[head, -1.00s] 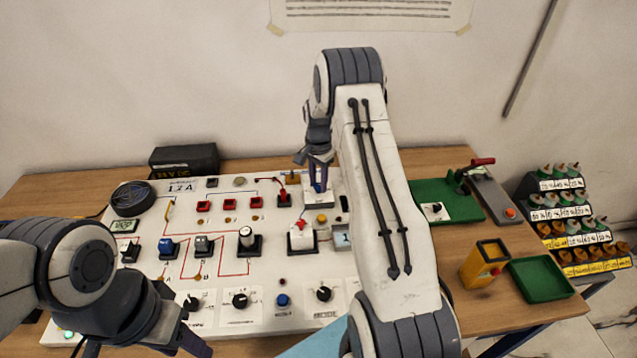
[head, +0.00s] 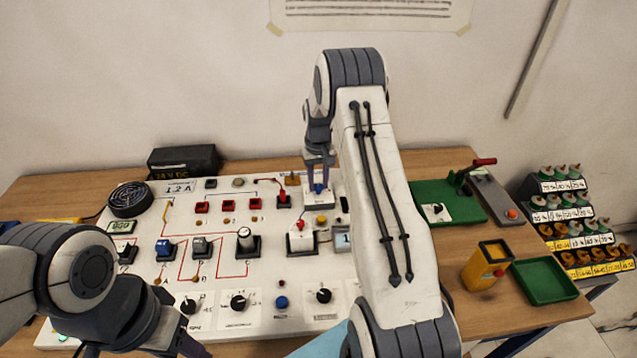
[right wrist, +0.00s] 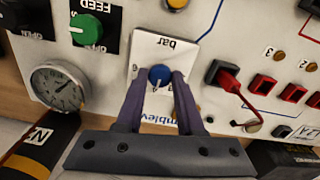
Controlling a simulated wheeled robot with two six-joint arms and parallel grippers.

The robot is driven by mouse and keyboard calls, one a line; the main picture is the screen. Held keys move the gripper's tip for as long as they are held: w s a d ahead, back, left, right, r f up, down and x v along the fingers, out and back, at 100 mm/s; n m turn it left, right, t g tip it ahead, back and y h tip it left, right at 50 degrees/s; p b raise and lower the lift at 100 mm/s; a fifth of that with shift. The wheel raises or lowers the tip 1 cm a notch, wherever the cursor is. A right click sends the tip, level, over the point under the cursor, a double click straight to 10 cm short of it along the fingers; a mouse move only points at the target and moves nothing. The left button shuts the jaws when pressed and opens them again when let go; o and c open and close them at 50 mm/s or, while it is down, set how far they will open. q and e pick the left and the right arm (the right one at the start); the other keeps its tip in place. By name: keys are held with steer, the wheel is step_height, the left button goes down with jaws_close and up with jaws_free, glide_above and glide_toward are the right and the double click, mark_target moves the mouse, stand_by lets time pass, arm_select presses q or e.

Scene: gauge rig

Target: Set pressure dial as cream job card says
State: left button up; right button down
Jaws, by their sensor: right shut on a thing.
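The pressure dial is a blue knob (right wrist: 159,74) with a white mark, on a white plate (right wrist: 150,45) lettered "bar". In the head view the knob (head: 318,188) is at the back right of the white panel. My right gripper (right wrist: 160,80) points down with its two fingers around the knob, shut on it. The same gripper shows from behind in the head view (head: 318,180). My left gripper (head: 190,350) is low at the bottom left, partly cut off. A cream sheet (head: 370,12) with dark lines is taped to the wall; its text is unreadable.
A round gauge (right wrist: 60,87) and a green "FEED" knob (right wrist: 87,30) are beside the dial. A black 24 V box (head: 185,160) is at the back left. Green tray (head: 545,280) lies at the right.

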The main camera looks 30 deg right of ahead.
mark_target(318, 186)
steer(key=n, duration=0.4)
steer(key=shift+r+n, duration=0.1)
steer(key=shift+n, duration=1.9)
steer(key=c, duration=0.5)
jaws_free()
step_height(318, 186, up, 10)
steer(key=b, duration=0.2)
steer(key=shift+r+b, duration=0.2)
steer(key=shift+b, duration=0.1)
steer(key=shift+a, duration=0.1)
